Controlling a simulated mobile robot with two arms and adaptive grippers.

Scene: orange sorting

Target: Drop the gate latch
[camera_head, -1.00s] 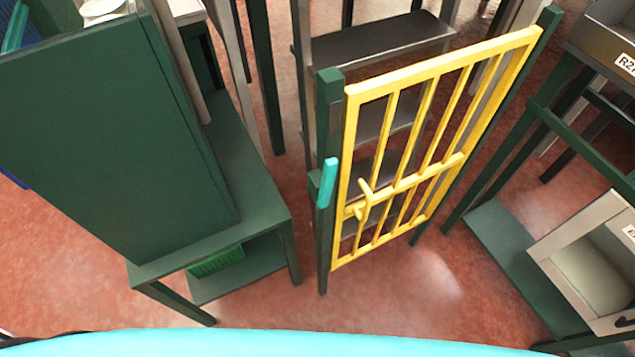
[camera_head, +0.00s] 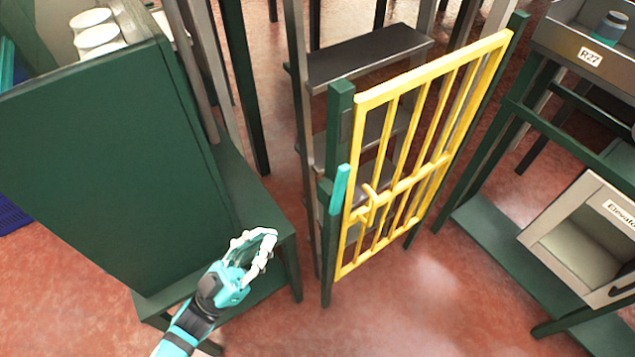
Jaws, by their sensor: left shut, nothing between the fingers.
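The yellow barred gate (camera_head: 432,166) stands upright between two dark green posts, with its left edge close by the left post (camera_head: 335,120). A teal latch bar (camera_head: 340,189) sits on the left post and points up, slightly tilted. A yellow handle (camera_head: 370,204) sticks out from the gate's left side, just right of the latch. My left gripper (camera_head: 270,240) is shut and empty, to the lower left of the latch and well apart from it, over the green bench's right end. My right gripper is not in view.
A tall green panel (camera_head: 115,150) and a green bench (camera_head: 245,190) stand on the left. Dark shelves (camera_head: 370,55) show behind the gate. The red floor before the gate is clear.

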